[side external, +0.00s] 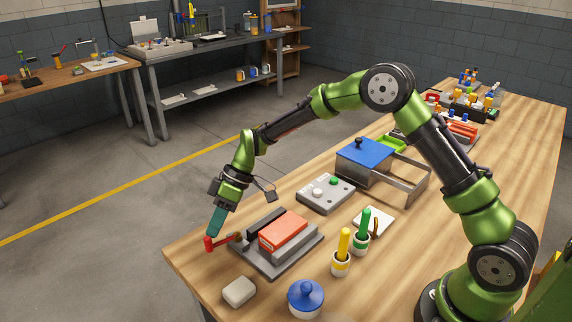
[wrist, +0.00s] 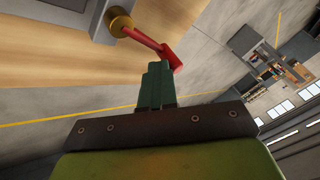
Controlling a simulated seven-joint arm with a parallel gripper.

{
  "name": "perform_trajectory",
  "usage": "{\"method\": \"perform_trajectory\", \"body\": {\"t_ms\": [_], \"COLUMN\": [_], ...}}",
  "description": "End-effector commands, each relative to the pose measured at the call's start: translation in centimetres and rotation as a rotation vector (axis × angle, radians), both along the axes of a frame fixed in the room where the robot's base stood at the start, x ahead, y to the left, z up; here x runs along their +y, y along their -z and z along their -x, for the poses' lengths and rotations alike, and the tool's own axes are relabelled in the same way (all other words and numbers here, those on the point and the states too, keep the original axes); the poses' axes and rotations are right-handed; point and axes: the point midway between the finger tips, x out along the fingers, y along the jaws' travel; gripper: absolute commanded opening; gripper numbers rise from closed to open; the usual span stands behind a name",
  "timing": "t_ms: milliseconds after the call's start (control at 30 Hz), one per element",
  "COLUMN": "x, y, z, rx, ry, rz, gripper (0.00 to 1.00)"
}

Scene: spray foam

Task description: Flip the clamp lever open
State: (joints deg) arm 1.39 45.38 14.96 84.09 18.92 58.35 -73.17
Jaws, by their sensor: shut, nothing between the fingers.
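The clamp's red lever (side external: 224,241) sticks out from the left side of a grey fixture (side external: 262,262) near the table's far-left edge. Its end is a red block-like handle (wrist: 173,58). In the wrist view the lever's bar (wrist: 146,38) runs from a brass pivot (wrist: 120,22) to that handle. The fixture also holds an orange-red block (side external: 283,232) beside a black bar (side external: 265,228). My gripper (side external: 212,234) is shut and empty, its teal fingers pointing down at the lever's handle end. The fingertips (wrist: 157,66) are right beside the handle; I cannot tell whether they touch.
A grey button box (side external: 325,193) and a blue-lidded open-drawer box (side external: 365,157) stand behind the fixture. A whitish block (side external: 239,291), a blue knobbed lid (side external: 305,297) and yellow (side external: 342,250) and green (side external: 363,232) handled tools stand in front and to the right.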

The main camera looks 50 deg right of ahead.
Motion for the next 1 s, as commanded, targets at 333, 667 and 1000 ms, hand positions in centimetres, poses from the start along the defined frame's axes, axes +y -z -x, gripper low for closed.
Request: {"method": "perform_trajectory", "body": {"t_ms": [333,667,1000], "x": [0.5,0.2,-0.8], "y": [0.1,0.1,0.0], "z": [0.8,0.3,-0.7], "rx": [0.005,0.005,0.003], "ry": [-0.035,-0.035,-0.031], "rz": [-0.003,-0.004,-0.001], "gripper": [0.0,0.0,0.0]}}
